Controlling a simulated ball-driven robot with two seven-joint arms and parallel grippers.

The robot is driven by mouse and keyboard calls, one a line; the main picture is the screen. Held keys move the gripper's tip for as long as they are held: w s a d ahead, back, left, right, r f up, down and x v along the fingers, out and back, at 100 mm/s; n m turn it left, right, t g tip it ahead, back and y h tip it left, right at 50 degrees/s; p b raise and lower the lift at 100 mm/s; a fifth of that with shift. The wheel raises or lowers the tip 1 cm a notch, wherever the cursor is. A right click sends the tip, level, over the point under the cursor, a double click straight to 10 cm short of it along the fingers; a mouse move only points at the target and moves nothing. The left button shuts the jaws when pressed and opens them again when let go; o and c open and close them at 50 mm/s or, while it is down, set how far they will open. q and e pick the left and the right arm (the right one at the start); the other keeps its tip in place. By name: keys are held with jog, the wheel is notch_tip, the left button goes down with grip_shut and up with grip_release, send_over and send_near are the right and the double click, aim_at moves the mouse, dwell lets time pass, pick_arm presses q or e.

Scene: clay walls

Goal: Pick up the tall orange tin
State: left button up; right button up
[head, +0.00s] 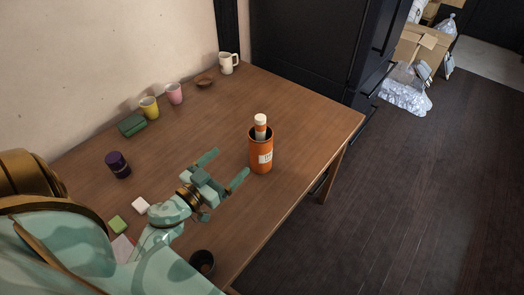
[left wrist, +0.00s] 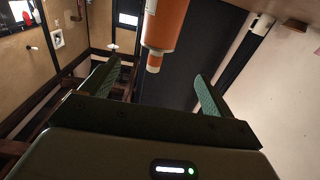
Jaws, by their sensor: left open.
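The tall orange tin (head: 261,158) stands upright on the wooden table, near its right edge, with a white label on its side. An orange bottle with a white cap (head: 260,121) stands in its open top. My left gripper (head: 224,168) is open and empty, to the left of the tin and apart from it, its fingers pointing toward it. In the left wrist view, which looks upside down, the tin (left wrist: 168,22) comes in from the top, beyond the open fingers (left wrist: 156,75). The tin's base is cut off there. My right gripper is not in view.
On the table (head: 310,115) are a purple-black jar (head: 118,165), a green box (head: 132,124), yellow (head: 149,107) and pink (head: 174,93) cups, a brown bowl (head: 204,81), a white mug (head: 228,63) and a dark cup (head: 202,262). Space around the tin is clear.

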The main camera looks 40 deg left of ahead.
aim_at(252, 142)
pick_arm(q)
jog(key=w, duration=0.3)
jog(key=w+b, duration=0.1)
jog(key=w, duration=0.7)
jog(key=shift+d+f, duration=0.2)
jog(key=shift+f, duration=0.1)
jog(key=w, duration=0.1)
jog(key=w+b, duration=0.1)
jog(key=w, duration=0.1)
jog(key=w+b, duration=0.1)
jog(key=shift+w+d, duration=0.35)
jog(key=shift+w, duration=0.3)
jog(key=shift+r, duration=0.15)
jog(key=c, duration=1.3)
jog(key=shift+c, duration=0.2)
jog(key=shift+r, duration=0.1)
